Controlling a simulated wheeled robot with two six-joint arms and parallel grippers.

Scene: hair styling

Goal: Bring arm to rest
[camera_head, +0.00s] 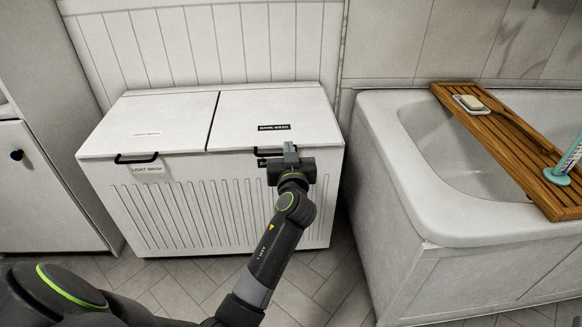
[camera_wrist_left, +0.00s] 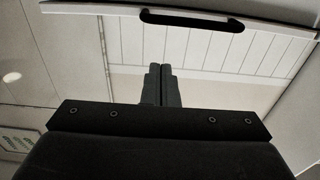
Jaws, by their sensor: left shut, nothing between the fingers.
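My left arm reaches up from the bottom of the head view. Its gripper (camera_head: 290,148) is at the front edge of the right, dark wash lid (camera_head: 270,108) of a white laundry hamper (camera_head: 190,215). My right gripper is not in view.
The left, light wash lid (camera_head: 150,120) has a black handle (camera_head: 136,159). A white bathtub (camera_head: 400,205) stands at right, with a wooden tray (camera_head: 490,130) across it holding a soap dish (camera_head: 471,104). A white cabinet (camera_head: 40,195) stands at left. Tiled floor shows in front of the hamper.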

